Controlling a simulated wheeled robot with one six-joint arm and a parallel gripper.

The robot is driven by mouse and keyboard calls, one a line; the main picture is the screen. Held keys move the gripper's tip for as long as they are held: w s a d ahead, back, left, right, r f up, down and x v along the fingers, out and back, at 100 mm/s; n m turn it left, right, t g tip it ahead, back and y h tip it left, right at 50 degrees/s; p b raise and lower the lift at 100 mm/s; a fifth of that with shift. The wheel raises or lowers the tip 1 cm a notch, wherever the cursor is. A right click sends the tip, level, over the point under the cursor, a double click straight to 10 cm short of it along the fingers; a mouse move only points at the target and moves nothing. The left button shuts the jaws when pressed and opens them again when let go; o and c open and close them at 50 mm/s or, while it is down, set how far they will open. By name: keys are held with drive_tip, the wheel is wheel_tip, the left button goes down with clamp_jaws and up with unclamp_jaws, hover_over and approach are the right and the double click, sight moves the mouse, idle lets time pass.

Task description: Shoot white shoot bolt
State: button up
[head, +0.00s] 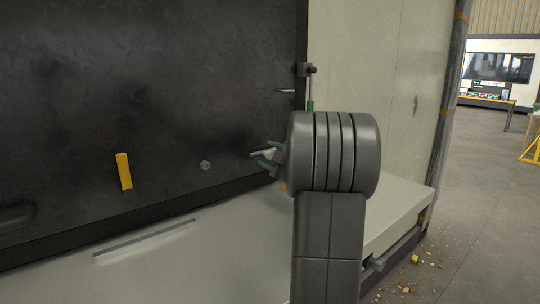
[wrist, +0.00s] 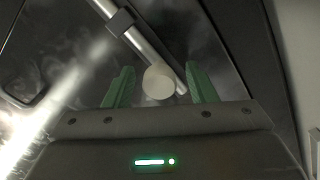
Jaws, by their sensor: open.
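The shoot bolt shows in the wrist view as a silver rod running diagonally through a dark bracket (wrist: 120,22), with a round whitish knob (wrist: 158,82) near its lower end. My gripper (wrist: 160,69) is open, with one green finger on each side of the knob. Gaps show between the knob and both fingers, so I cannot see contact. In the head view my gripper (head: 267,156) is beside the dark panel, with a pale piece between the green fingers. My dark arm hides part of the area to its right.
The dark panel (head: 90,90) carries a yellow handle (head: 124,171) and a round grey knob (head: 205,165). A pale ledge (head: 190,260) runs below it. A vertical rod with a dark bracket (head: 308,69) stands at the panel's right edge. Debris (head: 414,259) lies on the floor at right.

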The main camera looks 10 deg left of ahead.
sight(275, 149)
clamp_jaws()
drive_tip(key=shift+w+d+r, duration=0.1)
drive_tip(key=shift+w+d, duration=0.25)
drive_tip(key=shift+w, duration=0.1)
drive_tip(key=shift+w+d+p, duration=0.7)
drive_tip(key=shift+w+d, duration=0.25)
drive_tip(key=shift+w, duration=0.25)
drive_tip(key=shift+a, duration=0.1)
drive_tip(key=shift+c, duration=2.2)
unclamp_jaws()
drive_tip(key=o, duration=0.4)
drive_tip(key=shift+w+d, duration=0.1)
drive_tip(key=shift+d, duration=0.1)
drive_tip(key=shift+o, duration=0.2)
